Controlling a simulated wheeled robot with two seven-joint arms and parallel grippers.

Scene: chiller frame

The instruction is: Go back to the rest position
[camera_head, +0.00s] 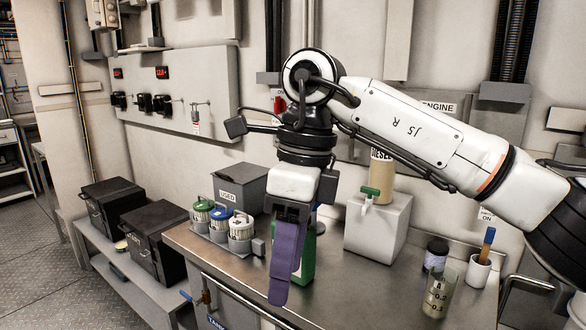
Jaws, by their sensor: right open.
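My right arm comes in from the right and reaches across the upper middle of the view. My right gripper (281,290) hangs with its purple fingers pointing down over the metal workbench (335,297). The fingers overlap in this view, and nothing shows held between them; the jaws are open. A green container (307,255) stands behind and just right of the fingers, partly hidden by them. I cannot tell whether they touch. My left gripper is not in view.
Left of the gripper are lidded canisters (240,233) in a holder and a grey USED bin (238,188). To the right stand a white box with a green tap (378,228), a dark jar (436,254), a measuring beaker (438,293) and a white cup (478,271). Black cases (152,243) sit far left.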

